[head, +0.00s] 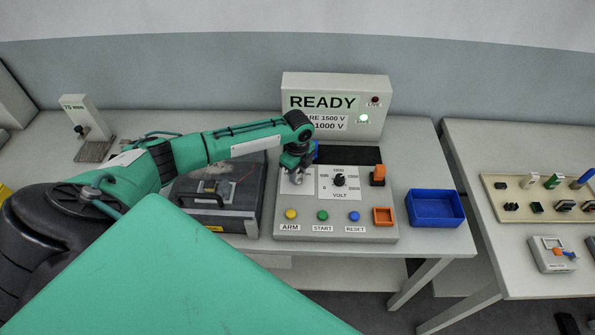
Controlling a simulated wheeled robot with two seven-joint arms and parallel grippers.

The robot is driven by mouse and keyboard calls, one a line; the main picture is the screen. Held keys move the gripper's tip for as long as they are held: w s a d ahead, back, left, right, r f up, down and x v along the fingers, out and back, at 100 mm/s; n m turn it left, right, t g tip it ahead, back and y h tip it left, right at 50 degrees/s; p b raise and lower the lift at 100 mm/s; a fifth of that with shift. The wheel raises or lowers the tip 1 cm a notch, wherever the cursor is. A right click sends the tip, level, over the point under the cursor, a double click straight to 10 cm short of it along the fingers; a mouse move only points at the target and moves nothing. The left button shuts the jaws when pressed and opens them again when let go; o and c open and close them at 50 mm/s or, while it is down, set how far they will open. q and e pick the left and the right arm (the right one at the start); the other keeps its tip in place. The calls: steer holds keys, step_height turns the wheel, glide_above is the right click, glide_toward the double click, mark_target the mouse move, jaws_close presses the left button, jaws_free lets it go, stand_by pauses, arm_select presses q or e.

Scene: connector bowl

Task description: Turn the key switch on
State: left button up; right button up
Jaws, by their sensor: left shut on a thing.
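The grey control panel (265,215) stands on the bench with a VOLT dial (340,180) in its middle. My left gripper (297,173) comes in from the left and points down over the panel's upper left white plate (297,187), beside the dial. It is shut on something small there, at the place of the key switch. The key switch itself is hidden by the gripper, so its turn position cannot be seen. The display box (336,105) behind reads READY, with a green lamp lit and a dark red lamp marked LIVE. My right gripper is not in view.
Yellow, green and blue buttons (322,215) line the panel's front. An orange switch (378,175) and orange square socket stand on its right. A blue bin (435,207) is beside the panel. A dark case (215,212) lies left. A connector board (545,197) is on the right table.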

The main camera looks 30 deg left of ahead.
arm_select(q)
steer(key=shift+m, duration=0.6)
steer(key=o, duration=1)
steer(key=shift+r, duration=0.1)
